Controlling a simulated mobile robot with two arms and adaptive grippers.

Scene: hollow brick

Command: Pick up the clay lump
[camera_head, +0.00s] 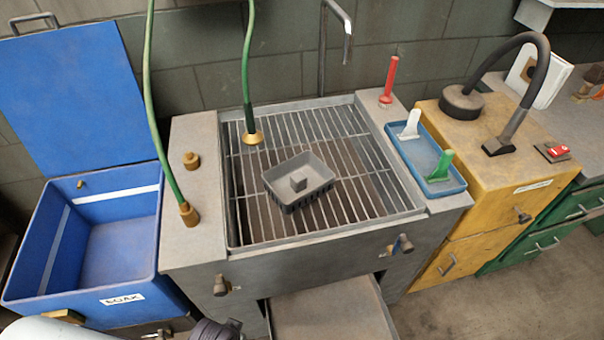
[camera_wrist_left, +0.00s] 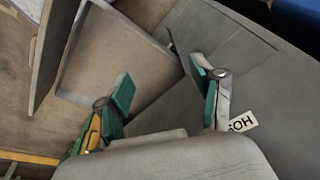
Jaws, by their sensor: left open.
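In the head view, only parts of my arm show at the bottom left edge, and the left fingertips are out of sight. My right gripper is not in view.
A blue bin (camera_head: 110,250) with a raised lid stands left of the sink. Green hoses hang over the sink's left side. A blue tray (camera_head: 425,160) with a white and a green tool lies on the right rim. A yellow cabinet (camera_head: 485,160) stands farther right.

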